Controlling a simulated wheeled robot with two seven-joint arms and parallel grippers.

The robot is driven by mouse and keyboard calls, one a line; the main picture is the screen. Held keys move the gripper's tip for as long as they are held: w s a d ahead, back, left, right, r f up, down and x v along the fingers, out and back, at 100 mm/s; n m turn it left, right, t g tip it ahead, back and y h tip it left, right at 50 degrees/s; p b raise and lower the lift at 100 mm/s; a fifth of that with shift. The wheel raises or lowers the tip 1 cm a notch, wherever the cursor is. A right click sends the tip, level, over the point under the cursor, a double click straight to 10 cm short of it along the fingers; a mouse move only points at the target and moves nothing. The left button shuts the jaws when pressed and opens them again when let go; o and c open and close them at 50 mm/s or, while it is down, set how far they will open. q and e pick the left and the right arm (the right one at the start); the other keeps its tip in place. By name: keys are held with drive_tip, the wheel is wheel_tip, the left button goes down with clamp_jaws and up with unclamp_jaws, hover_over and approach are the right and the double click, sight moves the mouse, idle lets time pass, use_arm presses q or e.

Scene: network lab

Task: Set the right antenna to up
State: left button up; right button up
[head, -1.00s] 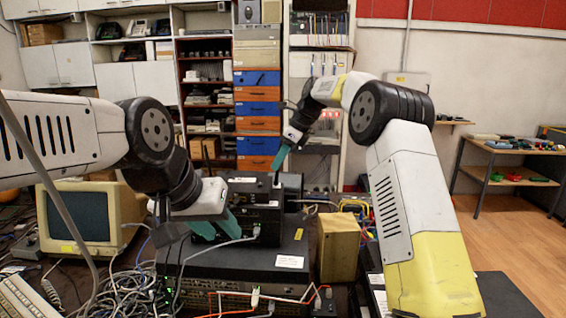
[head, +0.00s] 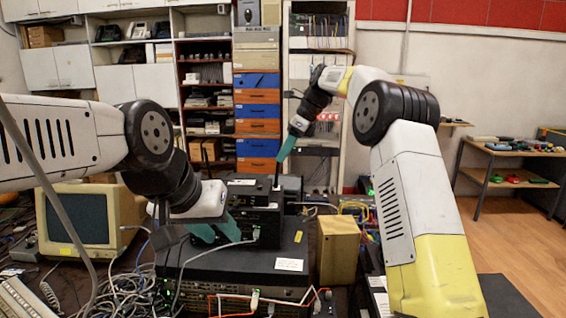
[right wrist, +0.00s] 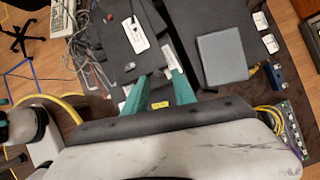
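A black boxy device (head: 262,222) stands on a wider black unit in the middle of the head view. A thin dark antenna (head: 277,173) rises at its back and looks about upright; only this one is clear to me. My right gripper (head: 284,150) is just above and slightly right of the antenna tip, apart from it. In the right wrist view its teal fingers (right wrist: 159,80) are spread with nothing held between them. My left gripper (head: 222,232) is low at the device's left front side; whether its fingers are closed or touch the device is unclear.
The wide black unit (head: 215,266) carries the device, with loose cables (head: 125,285) to its left. A tan box (head: 339,250) stands close to the right. An old monitor (head: 85,222) is at the left.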

drive_tip(key=v, duration=0.3)
drive_tip(key=shift+r, duration=0.1)
drive_tip(key=s+d+r+n+t+h, duration=0.1)
drive_tip(key=s+d+r+n+t, duration=0.15)
drive_tip(key=s+d+n, duration=0.45)
drive_tip(key=s+d+r+n+t+h, duration=0.1)
drive_tip(key=s+d+r+n, duration=0.25)
drive_tip(key=s, duration=0.75)
drive_tip(key=s+d+f+n, duration=0.2)
drive_tip(key=s+f+n, duration=0.1)
drive_tip(key=s, duration=0.4)
drive_tip(key=s+d+f+n+t+h, duration=0.1)
drive_tip(key=s+d+f+n, duration=0.1)
drive_tip(key=s+f+n, duration=0.2)
drive_tip(key=s+d+f+n+t, duration=0.1)
drive_tip(key=s+d+f+n, duration=0.2)
drive_tip(key=s, duration=0.6)
drive_tip(key=shift+s+f, duration=0.35)
drive_tip(key=shift+f, duration=0.45)
